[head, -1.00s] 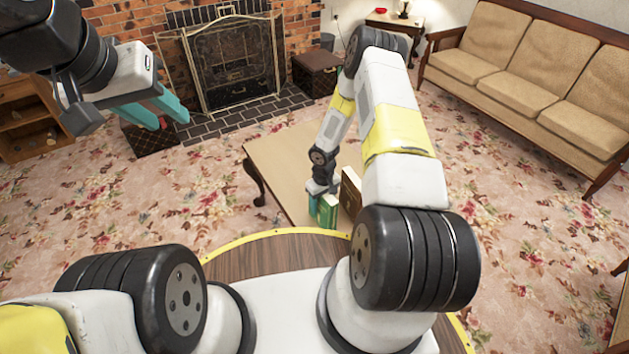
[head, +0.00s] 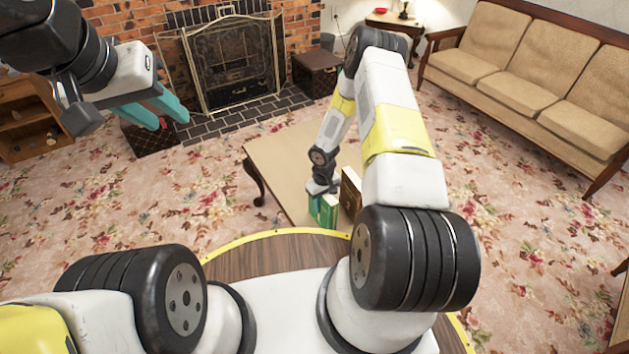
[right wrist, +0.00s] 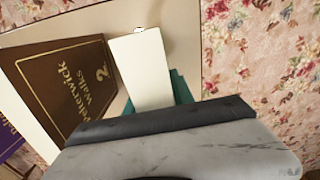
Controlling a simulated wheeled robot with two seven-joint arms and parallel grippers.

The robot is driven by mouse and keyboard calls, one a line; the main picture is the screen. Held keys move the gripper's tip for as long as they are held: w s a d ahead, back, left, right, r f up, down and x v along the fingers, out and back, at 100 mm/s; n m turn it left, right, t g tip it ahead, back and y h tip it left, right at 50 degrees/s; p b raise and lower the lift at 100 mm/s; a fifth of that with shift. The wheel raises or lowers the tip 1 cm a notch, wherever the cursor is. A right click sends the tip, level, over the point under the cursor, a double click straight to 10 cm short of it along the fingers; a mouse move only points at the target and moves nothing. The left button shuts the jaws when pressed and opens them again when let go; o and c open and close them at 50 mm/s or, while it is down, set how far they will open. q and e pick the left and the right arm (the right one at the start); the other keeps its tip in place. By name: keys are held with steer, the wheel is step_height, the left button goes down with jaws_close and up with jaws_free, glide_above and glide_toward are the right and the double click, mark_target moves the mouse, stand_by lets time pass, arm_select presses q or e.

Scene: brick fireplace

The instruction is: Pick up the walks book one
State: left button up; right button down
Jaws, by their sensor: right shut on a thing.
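A green book (head: 323,211) stands upright at the near end of the low table. Its title is too small to read in the head view. In the right wrist view its pale page edges (right wrist: 141,70) show between my fingers. My right gripper (head: 317,201) is shut on this green book; a teal finger (right wrist: 181,88) shows beside the pages. A brown book (head: 351,193) stands just to the right, apart from the green one. In the right wrist view the brown book (right wrist: 72,85) reads "Pelterwick Walks 2". My left gripper (head: 160,108) is open and empty, high at left.
The table (head: 282,165) has a bare top beyond the books. A purple item (right wrist: 10,141) shows at the edge of the right wrist view. A sofa (head: 530,75) stands at right and a fireplace (head: 232,65) at the back. Flowered carpet lies around the table.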

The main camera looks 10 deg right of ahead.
steer(key=shift+w+r, duration=0.1)
steer(key=shift+r, duration=0.05)
stand_by(0.8)
steer(key=shift+r, duration=0.55)
steer(key=shift+s+a+r, duration=0.15)
steer(key=shift+s+r, duration=0.15)
steer(key=shift+r, duration=0.3)
steer(key=shift+s+a+r, duration=0.1)
steer(key=shift+s+r, duration=0.15)
steer(key=shift+r, duration=0.3)
steer(key=s+a+r, duration=0.1)
steer(key=s+a, duration=0.3)
steer(key=s, duration=1)
step_height(320, 180, up, 25)
steer(key=m, duration=0.5)
glide_above(322, 199)
steer(key=s, duration=0.3)
steer(key=shift+w+a, duration=0.1)
steer(key=shift+w, duration=0.1)
